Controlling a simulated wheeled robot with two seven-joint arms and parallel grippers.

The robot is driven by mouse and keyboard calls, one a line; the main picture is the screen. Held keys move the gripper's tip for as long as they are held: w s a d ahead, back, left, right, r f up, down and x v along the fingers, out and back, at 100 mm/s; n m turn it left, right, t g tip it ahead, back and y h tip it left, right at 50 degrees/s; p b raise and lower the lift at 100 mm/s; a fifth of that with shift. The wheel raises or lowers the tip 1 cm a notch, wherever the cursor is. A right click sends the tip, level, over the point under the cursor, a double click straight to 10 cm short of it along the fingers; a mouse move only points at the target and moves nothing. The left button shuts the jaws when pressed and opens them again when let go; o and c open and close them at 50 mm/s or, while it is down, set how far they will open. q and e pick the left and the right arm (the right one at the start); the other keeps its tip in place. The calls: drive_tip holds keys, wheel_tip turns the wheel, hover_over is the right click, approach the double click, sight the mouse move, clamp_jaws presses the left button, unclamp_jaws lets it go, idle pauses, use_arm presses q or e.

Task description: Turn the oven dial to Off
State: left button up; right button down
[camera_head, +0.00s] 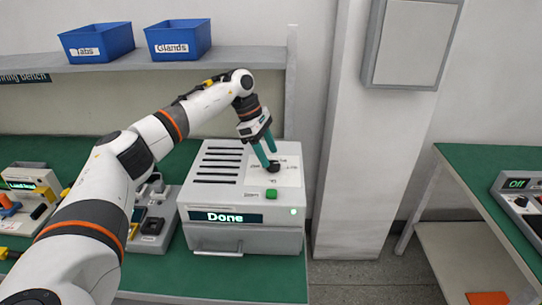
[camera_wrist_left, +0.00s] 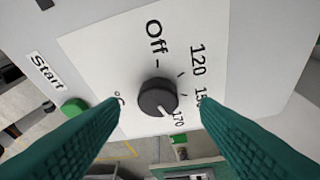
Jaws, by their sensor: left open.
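The oven (camera_head: 250,235) is a light grey box on the green bench, with slots on top and a display (camera_head: 225,217) reading "Done". Its black dial (camera_head: 273,167) sits on a white label plate. In the left wrist view the dial (camera_wrist_left: 157,97) is round, and its white pointer line is aimed at about 170. "Off" is printed on the opposite side of the dial, near 120. My left gripper (camera_head: 268,158) points down at the dial, open, with one green finger on each side. I cannot tell whether the fingers touch it. My right gripper is not in view.
A green button (camera_head: 271,195) lies near the dial, beside "Start". A shelf (camera_head: 180,59) with blue bins (camera_head: 178,39) is above the bench. A grey device (camera_head: 152,225) stands left of the oven.

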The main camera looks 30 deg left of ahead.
sight(275, 165)
use_arm(q)
drive_tip(key=shift+x, duration=0.95)
drive_tip(key=shift+s+d+f, duration=0.15)
drive_tip(key=shift+f, duration=0.15)
drive_tip(key=shift+c, duration=0.6)
drive_tip(key=c, duration=0.9)
drive_tip(key=shift+o, duration=0.2)
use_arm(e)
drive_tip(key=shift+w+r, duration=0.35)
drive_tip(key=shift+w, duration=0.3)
